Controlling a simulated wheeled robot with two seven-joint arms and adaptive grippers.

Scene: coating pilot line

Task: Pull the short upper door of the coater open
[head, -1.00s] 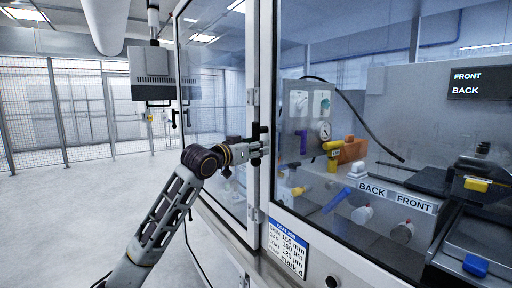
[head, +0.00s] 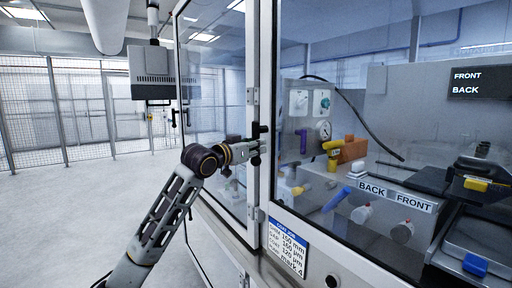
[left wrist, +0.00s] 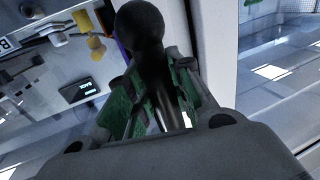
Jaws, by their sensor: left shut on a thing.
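The coater's glazed door has a pale upright frame (head: 264,70), with the coater's inside showing through its glass. A dark upright handle (head: 256,131) with rounded ends stands on this frame. My left gripper (head: 254,148) reaches it from the left and is shut on the handle. In the left wrist view, the green-padded fingers of the left gripper (left wrist: 162,98) close around the handle's stem, and the black round end of the handle (left wrist: 139,25) sticks out beyond them. I cannot see a clear gap at the door's edge. My right gripper is not in view.
Another glass panel (head: 213,110) stands to the left, with open floor (head: 80,210) beyond it. Behind the glass are a yellow tool (head: 331,148), an orange block (head: 352,149) and several knobs. A job label (head: 287,248) hangs below the handle.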

